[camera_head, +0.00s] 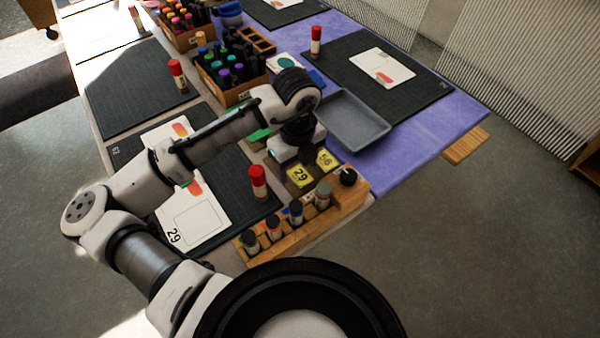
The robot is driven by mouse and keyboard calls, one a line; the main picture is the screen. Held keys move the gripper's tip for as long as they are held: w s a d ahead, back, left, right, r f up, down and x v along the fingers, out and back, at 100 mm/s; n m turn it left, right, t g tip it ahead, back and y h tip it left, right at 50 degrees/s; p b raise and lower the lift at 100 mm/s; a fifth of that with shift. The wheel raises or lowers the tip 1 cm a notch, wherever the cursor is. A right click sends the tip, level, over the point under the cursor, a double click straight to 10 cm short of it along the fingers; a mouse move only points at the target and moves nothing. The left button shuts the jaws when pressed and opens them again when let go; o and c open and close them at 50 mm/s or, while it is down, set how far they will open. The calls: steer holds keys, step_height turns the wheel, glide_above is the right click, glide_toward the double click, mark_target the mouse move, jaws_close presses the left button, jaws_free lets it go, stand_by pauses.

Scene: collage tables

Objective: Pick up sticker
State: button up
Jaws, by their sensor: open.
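Two yellow stickers lie side by side in a shallow wooden holder: one marked 29 (299,175) and one that looks like 56 (327,159). My gripper (285,154) hangs above the table just behind and left of the 29 sticker, pointing down. It is open and apart from both stickers. Its fingertips are mostly hidden by its own hand, and whatever lies right under it is hidden too.
A wooden rack (300,232) with several small bottles stands at the front edge. A red glue stick (258,182) stands upright by a white card (195,218). A grey tray (352,121) sits right of my gripper; a marker box (237,95) stands behind it.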

steer(key=shift+f, duration=0.25)
stand_by(0.4)
steer(key=c, duration=0.8)
